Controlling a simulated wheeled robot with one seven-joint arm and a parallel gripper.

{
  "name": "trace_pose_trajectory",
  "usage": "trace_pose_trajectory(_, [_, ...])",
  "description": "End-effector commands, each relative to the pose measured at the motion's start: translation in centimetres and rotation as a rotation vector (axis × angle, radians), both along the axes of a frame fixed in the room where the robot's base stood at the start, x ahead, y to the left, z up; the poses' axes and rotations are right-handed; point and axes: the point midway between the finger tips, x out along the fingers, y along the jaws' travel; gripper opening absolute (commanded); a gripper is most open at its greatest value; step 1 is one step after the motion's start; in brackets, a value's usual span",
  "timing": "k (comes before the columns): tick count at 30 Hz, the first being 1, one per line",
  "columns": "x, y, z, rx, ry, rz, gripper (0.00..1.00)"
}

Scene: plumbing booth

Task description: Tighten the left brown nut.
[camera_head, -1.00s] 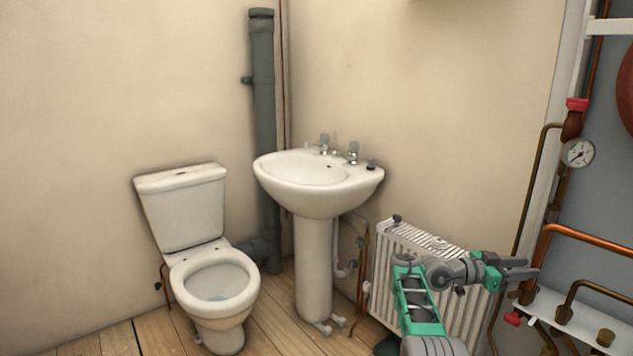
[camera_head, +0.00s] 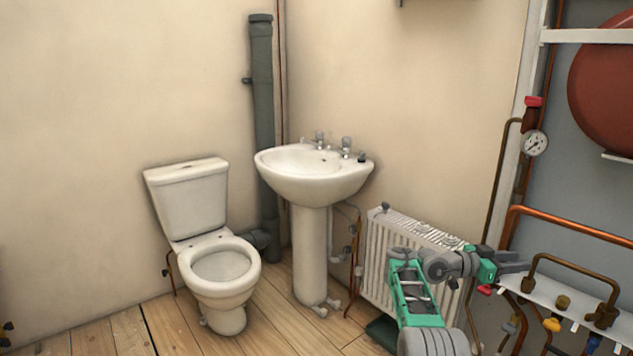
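A white shelf (camera_head: 560,312) at the lower right carries brown pipe fittings. A bent brown pipe (camera_head: 570,262) arches over it. One brown nut-like fitting (camera_head: 528,284) is at the pipe's left foot, close to my gripper, and another brown fitting (camera_head: 604,316) is at its right foot. A short brown cap (camera_head: 563,301) stands between them. I cannot tell for sure which is the left brown nut. My gripper (camera_head: 522,267) points right, its fingers apart and empty, just above and left of the left fitting. Contact is not visible.
A white radiator (camera_head: 385,265) stands behind my arm. A pressure gauge (camera_head: 535,143), a copper pipe (camera_head: 570,226) and a red tank (camera_head: 608,85) are on the right wall. The sink (camera_head: 315,178) and toilet (camera_head: 212,255) stand left. Floor is clear between them and at front left.

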Motion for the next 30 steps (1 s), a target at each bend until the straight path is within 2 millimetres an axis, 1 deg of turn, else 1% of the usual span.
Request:
trace_pose_trajectory(1, [0.2,0.2,1.3,0.013,0.002,0.014,0.35])
trace_pose_trajectory(5, [1.1,0.9,3.3,0.062,0.020,0.066,0.35])
trace_pose_trajectory(8, [1.9,1.8,5.3,0.111,0.041,0.120,0.35])
trace_pose_trajectory(11, [2.4,3.1,7.7,0.174,0.069,0.188,0.35])
trace_pose_trajectory(14, [2.7,5.0,10.2,0.246,0.111,0.271,0.35])
trace_pose_trajectory(16, [2.4,6.9,12.4,0.307,0.147,0.341,0.35])
trace_pose_trajectory(17, [2.2,7.9,13.4,0.336,0.167,0.375,0.35])
trace_pose_trajectory(19, [1.0,10.8,16.1,0.415,0.227,0.471,0.35])
trace_pose_trajectory(20, [0.2,12.3,17.2,0.451,0.257,0.518,0.35])
trace_pose_trajectory(21, [-1.3,14.5,18.5,0.501,0.303,0.583,0.35])
trace_pose_trajectory(23, [-4.0,18.0,19.9,0.573,0.379,0.680,0.35])
trace_pose_trajectory(24, [-6.2,20.3,20.6,0.620,0.433,0.744,0.35])
trace_pose_trajectory(26, [-9.9,23.9,21.6,0.684,0.518,0.842,0.35])
trace_pose_trajectory(27, [-12.6,26.2,21.9,0.723,0.575,0.906,0.35])
trace_pose_trajectory(29, [-16.9,29.4,22.2,0.775,0.662,0.996,0.35])
trace_pose_trajectory(30, [-19.8,31.3,22.1,0.808,0.720,1.051,0.35])
